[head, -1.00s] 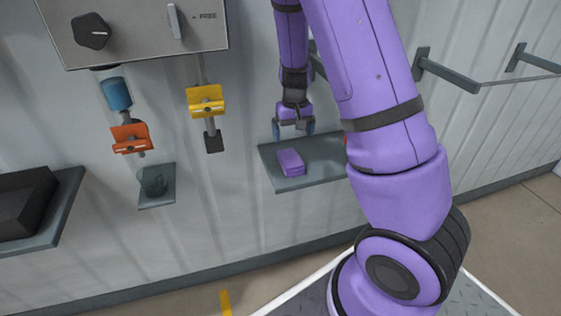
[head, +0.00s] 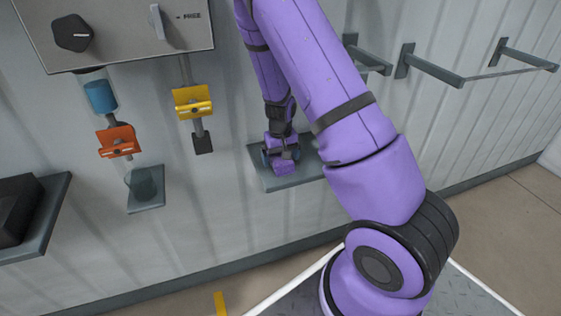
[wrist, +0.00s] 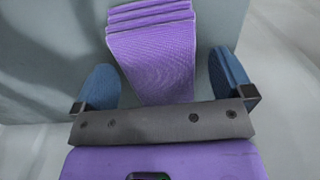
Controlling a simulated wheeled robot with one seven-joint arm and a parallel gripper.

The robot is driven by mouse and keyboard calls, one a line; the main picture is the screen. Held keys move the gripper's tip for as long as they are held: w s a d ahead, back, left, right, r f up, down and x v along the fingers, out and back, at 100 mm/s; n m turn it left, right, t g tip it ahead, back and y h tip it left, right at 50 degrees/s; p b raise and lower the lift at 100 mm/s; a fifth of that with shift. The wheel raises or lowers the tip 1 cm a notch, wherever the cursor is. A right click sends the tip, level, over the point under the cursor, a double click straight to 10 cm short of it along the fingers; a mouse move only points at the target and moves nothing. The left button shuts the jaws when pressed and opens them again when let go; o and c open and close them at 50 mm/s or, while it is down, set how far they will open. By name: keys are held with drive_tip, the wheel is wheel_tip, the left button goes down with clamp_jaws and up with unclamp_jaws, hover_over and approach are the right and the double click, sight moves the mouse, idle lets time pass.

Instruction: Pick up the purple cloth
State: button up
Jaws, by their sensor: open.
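The purple cloth (wrist: 158,62) is a folded stack lying on a small grey shelf (head: 308,176) fixed to the wall. In the wrist view its layered folds show at the top. My gripper (wrist: 165,85) is open, with one blue finger on each side of the cloth and a visible gap on both sides. In the head view my gripper (head: 281,158) is low over the shelf and hides part of the cloth (head: 285,169).
Left of the shelf, a yellow clip (head: 192,103) and an orange clip (head: 119,141) hang below a grey panel (head: 120,32) with a knob. A glass (head: 141,182) stands on a small ledge. Wall rails (head: 432,67) stick out at the right.

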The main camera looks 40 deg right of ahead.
drive_tip(key=shift+f, duration=0.4)
drive_tip(key=c, duration=1)
drive_tip(key=shift+r, duration=0.1)
